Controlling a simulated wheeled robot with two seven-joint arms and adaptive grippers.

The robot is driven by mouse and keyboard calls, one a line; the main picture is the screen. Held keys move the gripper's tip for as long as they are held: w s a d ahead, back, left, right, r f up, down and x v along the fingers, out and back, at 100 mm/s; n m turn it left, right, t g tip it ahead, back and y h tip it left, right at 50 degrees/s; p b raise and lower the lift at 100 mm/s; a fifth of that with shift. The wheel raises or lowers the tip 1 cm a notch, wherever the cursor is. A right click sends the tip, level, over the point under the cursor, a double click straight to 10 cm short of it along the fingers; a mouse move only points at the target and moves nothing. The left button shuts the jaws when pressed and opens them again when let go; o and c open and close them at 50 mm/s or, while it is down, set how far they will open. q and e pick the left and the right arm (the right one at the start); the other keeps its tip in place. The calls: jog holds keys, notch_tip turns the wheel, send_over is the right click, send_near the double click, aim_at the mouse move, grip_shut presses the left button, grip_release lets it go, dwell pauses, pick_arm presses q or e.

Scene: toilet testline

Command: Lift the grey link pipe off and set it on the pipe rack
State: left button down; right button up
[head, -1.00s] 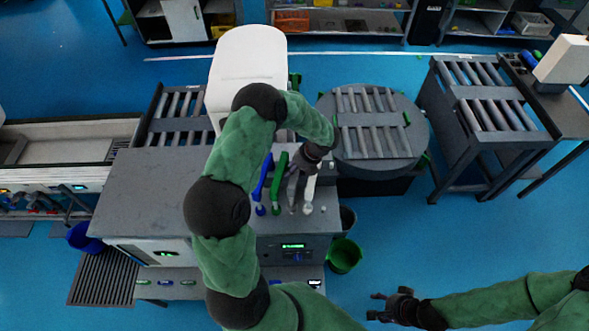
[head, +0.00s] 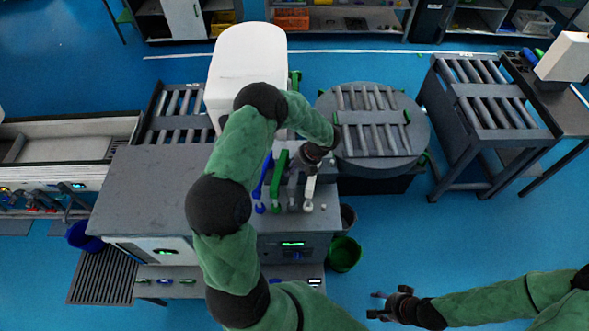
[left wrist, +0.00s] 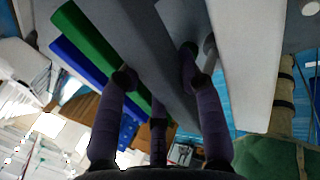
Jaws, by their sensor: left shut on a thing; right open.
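My left gripper (head: 311,158) is over the row of pipes at the front of the grey test machine. In the left wrist view its fingers (left wrist: 160,85) are shut on the grey link pipe (left wrist: 172,62). In the head view the grey pipe (head: 293,190) shows between the green pipe (head: 277,178) and the white pipe (head: 309,190); its upper end is hidden by the gripper. I cannot tell whether it is clear of its seat. My right gripper (head: 384,305) is open and empty over the floor at lower right. I cannot tell which fixture is the pipe rack.
A blue pipe (head: 262,180) stands left of the green one. A round roller turntable (head: 345,165) is right of the machine, with a roller table (head: 455,135) beyond it. A white toilet part (head: 247,60) stands behind. A green bucket (head: 344,255) is on the floor.

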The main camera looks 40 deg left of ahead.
pick_arm(q)
jog(key=shift+f, duration=0.3)
jog(key=c, duration=0.7)
grip_release()
jog(key=v, duration=1.2)
